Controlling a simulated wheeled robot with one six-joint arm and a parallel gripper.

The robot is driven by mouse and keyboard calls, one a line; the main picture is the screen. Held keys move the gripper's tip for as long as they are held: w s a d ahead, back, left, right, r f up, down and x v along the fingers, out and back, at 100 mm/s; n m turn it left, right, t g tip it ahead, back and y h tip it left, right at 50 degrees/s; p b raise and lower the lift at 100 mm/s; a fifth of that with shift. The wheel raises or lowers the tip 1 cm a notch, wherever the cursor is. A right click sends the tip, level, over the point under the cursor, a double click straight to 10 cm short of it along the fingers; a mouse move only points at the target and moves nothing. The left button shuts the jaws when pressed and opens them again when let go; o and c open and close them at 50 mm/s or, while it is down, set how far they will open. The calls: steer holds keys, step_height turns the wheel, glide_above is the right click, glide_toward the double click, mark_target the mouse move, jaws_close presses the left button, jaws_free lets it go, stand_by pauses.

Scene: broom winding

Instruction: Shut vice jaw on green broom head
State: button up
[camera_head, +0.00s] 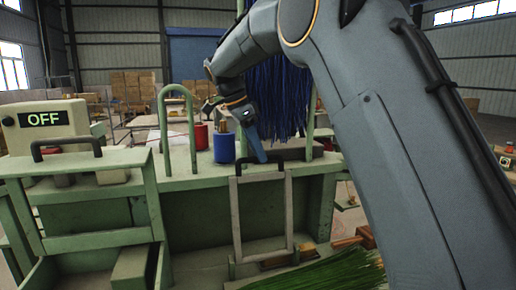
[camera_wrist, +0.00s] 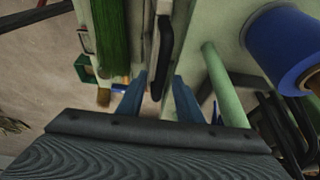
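A green broom head (camera_head: 340,272) lies low at the front right of the bench in the head view. Its green bristles (camera_wrist: 110,35) also show at the upper left of the wrist view. A pale upright frame (camera_head: 235,215) with a black handle (camera_head: 245,162) on top stands at the bench front; it may be the vice jaw, but I cannot be sure. My gripper (camera_head: 261,158) points down at this handle. In the wrist view its two blue fingers (camera_wrist: 160,80) are apart, with the black handle (camera_wrist: 165,40) between them in the picture. I cannot tell whether they touch it.
A blue spool (camera_head: 224,147) and a red spool (camera_head: 200,134) stand on the bench left of my gripper. A green hoop (camera_head: 162,110) rises beside them. Dark blue bristles (camera_head: 280,100) hang behind my arm. A box reading OFF (camera_head: 45,120) stands at left.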

steer(key=shift+d+f, duration=0.1)
steer(key=shift+f, duration=0.05)
jaws_close()
